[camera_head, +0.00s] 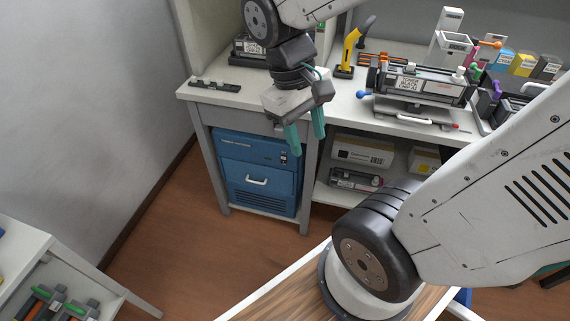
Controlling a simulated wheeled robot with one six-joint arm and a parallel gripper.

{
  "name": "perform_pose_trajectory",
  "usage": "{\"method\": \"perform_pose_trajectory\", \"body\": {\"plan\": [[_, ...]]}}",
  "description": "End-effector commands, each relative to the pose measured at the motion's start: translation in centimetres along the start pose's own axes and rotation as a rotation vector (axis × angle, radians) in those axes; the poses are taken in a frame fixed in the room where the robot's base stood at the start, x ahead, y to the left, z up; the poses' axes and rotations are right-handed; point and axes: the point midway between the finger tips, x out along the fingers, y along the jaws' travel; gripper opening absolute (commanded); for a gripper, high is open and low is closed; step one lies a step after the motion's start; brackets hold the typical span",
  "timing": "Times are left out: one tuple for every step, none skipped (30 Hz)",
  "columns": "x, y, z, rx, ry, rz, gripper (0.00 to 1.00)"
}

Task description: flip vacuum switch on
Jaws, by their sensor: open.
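A blue vacuum unit (245,195) with a white handle on its front stands under the bench, in the left bay. A small dark switch plate (283,158) sits at the upper right of its front; the position of the switch is too small to tell. My gripper (308,146) has teal fingers and is open and empty. It points down in front of the bench edge, to the right of the switch plate. The left finger's tip shows close beside the plate in the picture; I cannot tell the depth gap or any contact.
The bench top (300,104) holds a yellow-and-black tool (347,55), a toner cartridge in a fixture (415,84) and small bottles. A right-hand shelf holds a boxed cartridge (362,152). Another cart (25,250) stands at lower left. The wooden floor (180,240) before the vacuum is clear.

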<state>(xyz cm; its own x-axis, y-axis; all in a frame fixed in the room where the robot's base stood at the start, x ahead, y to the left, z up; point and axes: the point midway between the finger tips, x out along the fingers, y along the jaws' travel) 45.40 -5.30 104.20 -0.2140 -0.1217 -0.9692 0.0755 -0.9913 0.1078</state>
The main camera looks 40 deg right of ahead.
Motion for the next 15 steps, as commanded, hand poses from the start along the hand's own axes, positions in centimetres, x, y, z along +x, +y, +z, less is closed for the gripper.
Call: {"method": "perform_pose_trajectory", "body": {"plan": [[1.1, 0.6, -0.8, -0.021, -0.064, 0.032, 0.44], [1.7, 1.0, -1.3, -0.035, -0.096, 0.055, 0.44], [2.4, 1.6, -1.9, -0.055, -0.138, 0.087, 0.44], [3.0, 2.1, -2.4, -0.071, -0.169, 0.112, 0.44], [3.6, 2.6, -2.9, -0.089, -0.200, 0.138, 0.44], [4.4, 3.3, -3.6, -0.114, -0.241, 0.173, 0.44], [4.9, 3.8, -4.1, -0.135, -0.271, 0.201, 0.44], [5.5, 4.4, -4.6, -0.156, -0.300, 0.229, 0.44], [6.4, 5.1, -5.3, -0.187, -0.339, 0.265, 0.44], [7.0, 5.6, -5.9, -0.211, -0.367, 0.294, 0.44], [7.6, 6.2, -6.5, -0.236, -0.394, 0.323, 0.44], [8.5, 6.9, -7.2, -0.272, -0.431, 0.362, 0.44], [9.2, 7.4, -7.8, -0.300, -0.457, 0.391, 0.44], [9.9, 8.0, -8.5, -0.329, -0.483, 0.420, 0.44], [10.8, 8.7, -9.3, -0.370, -0.515, 0.460, 0.44]]}}
